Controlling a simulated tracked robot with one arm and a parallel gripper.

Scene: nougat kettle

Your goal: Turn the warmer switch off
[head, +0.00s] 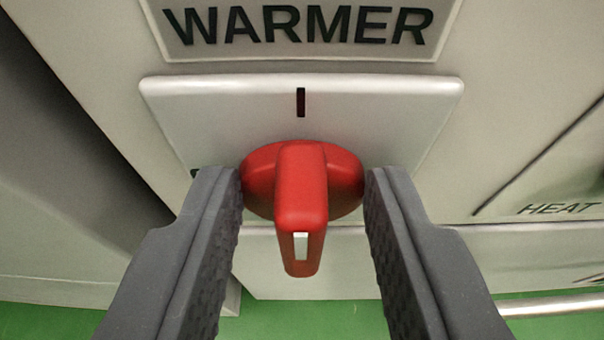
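The warmer switch (301,190) is a red rotary knob with a raised grip bar, on a pale plate (210,115) under a label reading WARMER (310,25). Its bar points toward the bottom of the picture, with a white mark near its lower end. A dark vertical mark (301,102) is on the plate above the knob. My gripper (303,190) is open, with one grey finger on each side of the knob. The fingertips are close to the knob's round base, and gaps show beside the bar. The fingers hide parts of the plate's lower sides.
A panel marked HEAT (558,209) is at the right. A metal bar (550,305) runs along the lower right. The green floor (330,320) shows below. A dark recess (80,150) lies left of the cabinet face.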

